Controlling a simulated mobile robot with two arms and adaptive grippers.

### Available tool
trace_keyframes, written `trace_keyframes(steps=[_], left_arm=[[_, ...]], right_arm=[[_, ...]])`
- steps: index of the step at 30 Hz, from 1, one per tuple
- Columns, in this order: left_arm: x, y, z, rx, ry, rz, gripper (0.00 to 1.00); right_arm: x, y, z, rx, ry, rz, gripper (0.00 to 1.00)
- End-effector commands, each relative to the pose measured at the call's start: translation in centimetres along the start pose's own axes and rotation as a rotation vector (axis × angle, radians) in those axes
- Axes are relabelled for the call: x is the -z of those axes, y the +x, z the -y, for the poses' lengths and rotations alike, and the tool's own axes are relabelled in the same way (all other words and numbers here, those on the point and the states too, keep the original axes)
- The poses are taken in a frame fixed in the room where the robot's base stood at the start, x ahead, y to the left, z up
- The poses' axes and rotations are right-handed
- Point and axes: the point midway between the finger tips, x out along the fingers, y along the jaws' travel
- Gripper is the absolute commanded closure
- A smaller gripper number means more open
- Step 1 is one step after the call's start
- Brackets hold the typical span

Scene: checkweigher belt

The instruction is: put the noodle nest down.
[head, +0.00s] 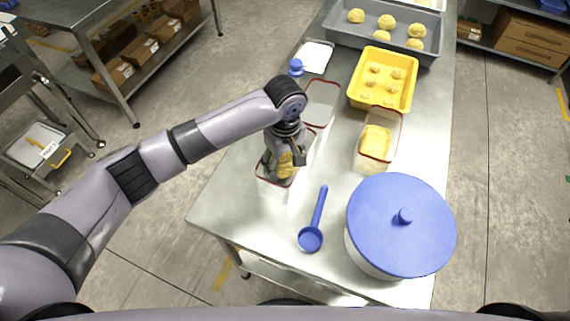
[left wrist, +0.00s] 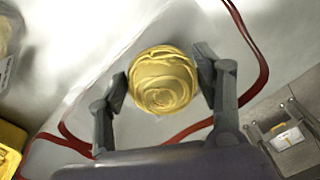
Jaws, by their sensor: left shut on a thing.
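My left gripper (head: 284,164) is shut on a yellow noodle nest (head: 287,170), above a clear red-rimmed container (head: 263,180) near the table's left edge. In the left wrist view, the nest (left wrist: 163,82) is round and coiled, between the two dark fingertips (left wrist: 163,72). The container's red rim (left wrist: 262,75) curves around and below it in that view. I cannot tell whether the nest touches the container floor. My right gripper is in neither view.
A blue ladle (head: 312,232) and a pot with a blue lid (head: 400,228) stand at the near end. Another red-rimmed container (head: 378,148) holds yellow food. A yellow tray (head: 384,107) with several nests and a grey tray (head: 345,37) are farther back.

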Motion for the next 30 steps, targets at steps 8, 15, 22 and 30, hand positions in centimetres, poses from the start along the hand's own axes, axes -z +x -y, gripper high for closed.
trace_keyframes(steps=[8, 15, 22, 30], left_arm=[[0.0, 2.1, 0.0, -0.001, 0.002, -0.001, 0.7], [0.0, 2.2, 0.0, 0.0, 0.001, 0.001, 0.7], [-0.1, 2.9, 0.0, -0.001, 0.0, 0.001, 0.7], [0.0, 3.3, 0.0, -0.001, 0.001, 0.0, 0.35]], right_arm=[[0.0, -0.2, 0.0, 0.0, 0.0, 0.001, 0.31], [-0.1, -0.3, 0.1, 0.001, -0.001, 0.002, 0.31], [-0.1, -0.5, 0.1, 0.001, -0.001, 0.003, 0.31], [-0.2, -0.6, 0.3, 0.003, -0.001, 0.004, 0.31]])
